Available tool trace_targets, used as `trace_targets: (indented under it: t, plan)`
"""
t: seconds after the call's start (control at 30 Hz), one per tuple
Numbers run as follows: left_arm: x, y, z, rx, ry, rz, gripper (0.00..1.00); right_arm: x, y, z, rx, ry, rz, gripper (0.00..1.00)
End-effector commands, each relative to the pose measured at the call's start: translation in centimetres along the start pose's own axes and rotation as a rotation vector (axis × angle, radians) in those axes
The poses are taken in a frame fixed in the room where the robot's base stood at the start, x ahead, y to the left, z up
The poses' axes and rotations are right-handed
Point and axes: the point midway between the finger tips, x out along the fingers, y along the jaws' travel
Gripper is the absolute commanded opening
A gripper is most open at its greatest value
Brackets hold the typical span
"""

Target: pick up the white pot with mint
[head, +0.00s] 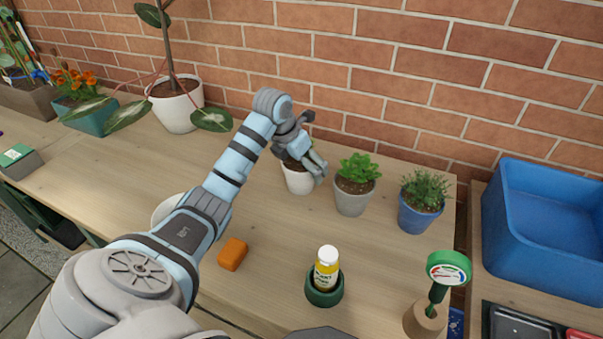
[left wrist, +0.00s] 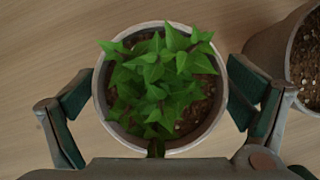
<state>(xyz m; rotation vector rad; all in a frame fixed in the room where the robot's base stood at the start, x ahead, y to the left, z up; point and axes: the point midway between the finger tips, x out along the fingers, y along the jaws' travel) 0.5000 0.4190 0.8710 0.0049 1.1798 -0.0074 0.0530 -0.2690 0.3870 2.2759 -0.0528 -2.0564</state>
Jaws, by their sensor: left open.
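The white pot (head: 297,184) stands on the wooden table below my left gripper (head: 306,162), which hides most of its plant in the head view. In the left wrist view the white pot (left wrist: 101,104) is seen from above, with pointed green leaves and brown soil. My left gripper is open, one finger on each side of the pot. A small gap shows at the left finger; whether the right finger touches the rim I cannot tell. My right gripper is not in view.
A grey pot (head: 352,203) with a bright green plant stands close on the right, then a blue pot (head: 418,220). A yellow-labelled bottle (head: 326,270) in a green holder, an orange block (head: 233,254) and a gauge (head: 448,268) are nearer. A blue bin (head: 548,225) stands right.

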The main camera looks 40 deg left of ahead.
Motion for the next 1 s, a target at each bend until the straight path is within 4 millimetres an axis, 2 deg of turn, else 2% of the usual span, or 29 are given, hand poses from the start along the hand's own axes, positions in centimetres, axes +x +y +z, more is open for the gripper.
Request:
trace_targets:
  t: [0.03,0.1,0.33,0.73,1.0]
  plan:
    - [1.3,0.0,-0.3,0.0,0.002,-0.002,0.96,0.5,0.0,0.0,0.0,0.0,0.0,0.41]
    - [2.2,0.0,-0.2,-0.001,0.001,-0.002,0.96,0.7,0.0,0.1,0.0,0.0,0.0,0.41]
    - [2.5,0.1,-0.1,0.001,0.0,0.0,0.96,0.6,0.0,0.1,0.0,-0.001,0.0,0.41]
    - [2.5,0.0,-0.1,0.001,0.001,-0.001,0.34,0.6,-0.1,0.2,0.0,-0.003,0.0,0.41]
    - [2.4,0.0,-0.1,0.0,0.001,-0.002,0.33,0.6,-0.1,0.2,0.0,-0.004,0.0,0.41]
